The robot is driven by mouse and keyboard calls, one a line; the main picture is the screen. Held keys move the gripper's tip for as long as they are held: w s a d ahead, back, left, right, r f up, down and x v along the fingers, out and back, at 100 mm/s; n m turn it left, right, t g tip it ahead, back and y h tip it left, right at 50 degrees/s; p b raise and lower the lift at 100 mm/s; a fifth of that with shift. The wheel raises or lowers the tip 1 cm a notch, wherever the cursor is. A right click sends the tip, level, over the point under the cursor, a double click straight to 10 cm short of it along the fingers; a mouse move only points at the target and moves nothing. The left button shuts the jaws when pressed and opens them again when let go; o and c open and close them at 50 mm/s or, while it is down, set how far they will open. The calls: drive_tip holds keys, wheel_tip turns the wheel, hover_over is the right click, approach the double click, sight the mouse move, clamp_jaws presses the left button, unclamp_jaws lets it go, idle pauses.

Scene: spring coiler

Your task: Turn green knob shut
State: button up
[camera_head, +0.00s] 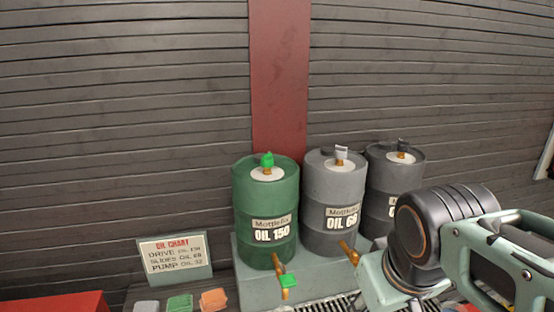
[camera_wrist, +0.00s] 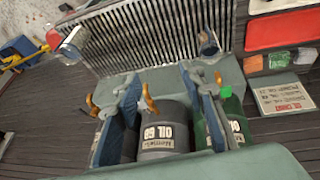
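The green drum (camera_head: 265,205), labelled OIL 150, has a green knob (camera_head: 287,281) at its orange tap (camera_head: 277,262) low on the front. A second green fitting (camera_head: 267,159) sits on an orange stem on the drum's top. In the wrist view a green part (camera_wrist: 226,92) shows just right of my right finger, in front of the green drum (camera_wrist: 236,132). My gripper (camera_wrist: 160,80) is open, its two fingers wide apart, with nothing seen between them but the grey drum and its tap behind.
A slotted grate (camera_wrist: 150,40) lies before the drums. An oil chart (camera_head: 174,256) stands at left.

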drive_tip(key=w+f+n+t+h+b, duration=0.1)
drive_tip(key=w+n+h, duration=0.2)
drive_tip(key=w+n, duration=0.45)
drive_tip(key=w+f+n+t+h, duration=0.1)
drive_tip(key=w+f+n+h, duration=0.15)
drive_tip(key=w+n, duration=0.5)
drive_tip(key=n+t, duration=1.1)
drive_tip(key=n, duration=0.4)
approach(264, 161)
drive_tip(key=x, duration=1.1)
drive_tip(key=shift+w+d, duration=0.15)
drive_tip(key=shift+w, duration=0.15)
clamp_jaws()
